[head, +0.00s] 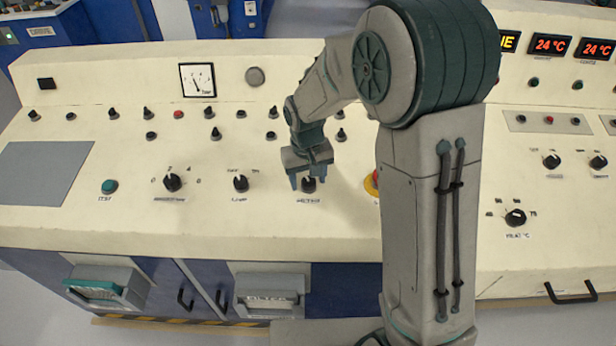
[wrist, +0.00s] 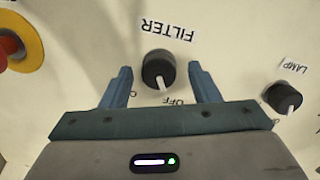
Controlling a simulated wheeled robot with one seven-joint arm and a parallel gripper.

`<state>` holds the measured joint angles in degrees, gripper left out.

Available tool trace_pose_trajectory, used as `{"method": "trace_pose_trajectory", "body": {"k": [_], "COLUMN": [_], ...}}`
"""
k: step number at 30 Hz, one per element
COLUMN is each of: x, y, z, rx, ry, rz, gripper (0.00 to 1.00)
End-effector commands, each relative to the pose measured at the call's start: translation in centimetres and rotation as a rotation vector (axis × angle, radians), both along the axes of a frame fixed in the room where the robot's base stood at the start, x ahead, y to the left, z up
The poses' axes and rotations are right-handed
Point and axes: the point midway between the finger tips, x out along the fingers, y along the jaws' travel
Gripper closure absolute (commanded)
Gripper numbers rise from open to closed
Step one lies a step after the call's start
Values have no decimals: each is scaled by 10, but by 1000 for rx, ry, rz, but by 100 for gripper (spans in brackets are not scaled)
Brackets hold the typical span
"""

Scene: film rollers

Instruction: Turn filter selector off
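The filter selector, a black round knob with a white pointer (wrist: 157,68), sits on the cream console panel. In the wrist view its label FILTER appears upside down above it. The pointer points down and slightly right, toward the OFF mark (wrist: 173,101). The other mark, at left, is partly hidden by a finger. In the head view the knob (head: 309,186) is under my gripper (head: 309,181). My gripper (wrist: 160,68) is open, one finger on each side of the knob, with visible gaps on both sides.
The lamp selector (wrist: 283,97) is to the right in the wrist view. A red button on a yellow base (wrist: 22,45) is at upper left there. In the head view, another selector (head: 172,182) and a green button (head: 109,186) sit farther left. Small toggles line the panel behind.

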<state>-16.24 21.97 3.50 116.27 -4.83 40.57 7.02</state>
Motion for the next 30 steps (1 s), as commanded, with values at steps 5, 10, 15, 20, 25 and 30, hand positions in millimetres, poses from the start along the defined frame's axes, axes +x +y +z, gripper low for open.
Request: {"method": "trace_pose_trajectory", "body": {"k": [5,10,15,20,25,30], "x": [0,0,-1,-2,-4,-4], "y": [0,0,1,3,4,4], "z": [1,22,60,96,123,136], "rx": [0,1,1,1,1,0], "ry": [1,-3,-5,-5,-2,-1], "rz": [-1,-2,-1,-1,0,0], "gripper": [45,45,45,45,45,45]}}
